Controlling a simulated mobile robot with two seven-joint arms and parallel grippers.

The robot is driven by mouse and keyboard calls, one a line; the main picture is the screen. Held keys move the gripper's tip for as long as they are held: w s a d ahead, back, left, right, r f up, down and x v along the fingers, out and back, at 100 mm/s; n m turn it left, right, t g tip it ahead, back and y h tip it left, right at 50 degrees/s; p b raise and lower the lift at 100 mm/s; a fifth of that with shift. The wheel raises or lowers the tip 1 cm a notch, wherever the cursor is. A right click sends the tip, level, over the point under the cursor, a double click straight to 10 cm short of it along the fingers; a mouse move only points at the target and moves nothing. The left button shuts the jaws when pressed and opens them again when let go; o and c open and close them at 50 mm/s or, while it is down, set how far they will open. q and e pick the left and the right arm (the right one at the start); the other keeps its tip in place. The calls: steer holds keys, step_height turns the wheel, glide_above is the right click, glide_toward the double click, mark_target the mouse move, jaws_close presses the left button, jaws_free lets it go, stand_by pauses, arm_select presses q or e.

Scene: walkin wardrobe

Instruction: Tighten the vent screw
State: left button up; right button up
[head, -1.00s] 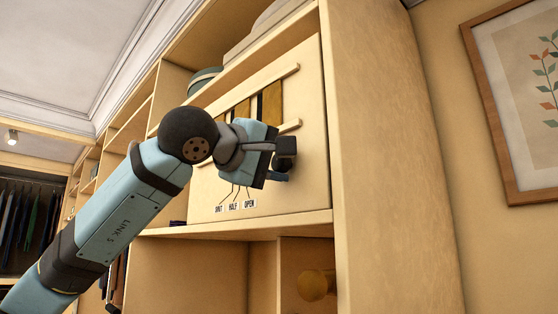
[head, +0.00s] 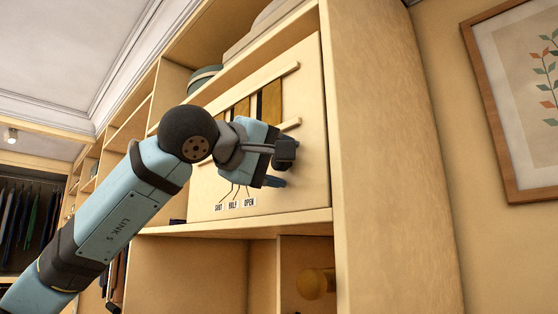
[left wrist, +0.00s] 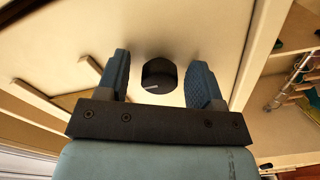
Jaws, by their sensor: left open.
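In the left wrist view a black round screw knob (left wrist: 158,76) with a white pointer line sits on a pale panel (left wrist: 180,25). My left gripper (left wrist: 161,62) is open, with one blue finger on each side of the knob and a gap visible on both sides. In the head view my left gripper (head: 282,167) is at the right part of the cream vent panel (head: 308,190). The gripper hides the knob there. Labels reading SHUT, HALF and OPEN (head: 234,204) are on the panel's lower part. My right gripper is out of view.
The panel sits in a wooden shelf unit (head: 375,150), above a shelf edge (head: 290,224). Dark and brass vent slats (head: 270,100) lie between two rails above the gripper. A round wooden peg (head: 314,284) is below. A framed picture (head: 515,100) hangs at the right.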

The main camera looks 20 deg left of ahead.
arm_select(q)
steer(key=b+v, duration=0.2)
steer(key=v, duration=1.2)
steer(key=shift+b, duration=0.35)
steer(key=shift+w, duration=0.1)
steer(key=shift+f, duration=0.1)
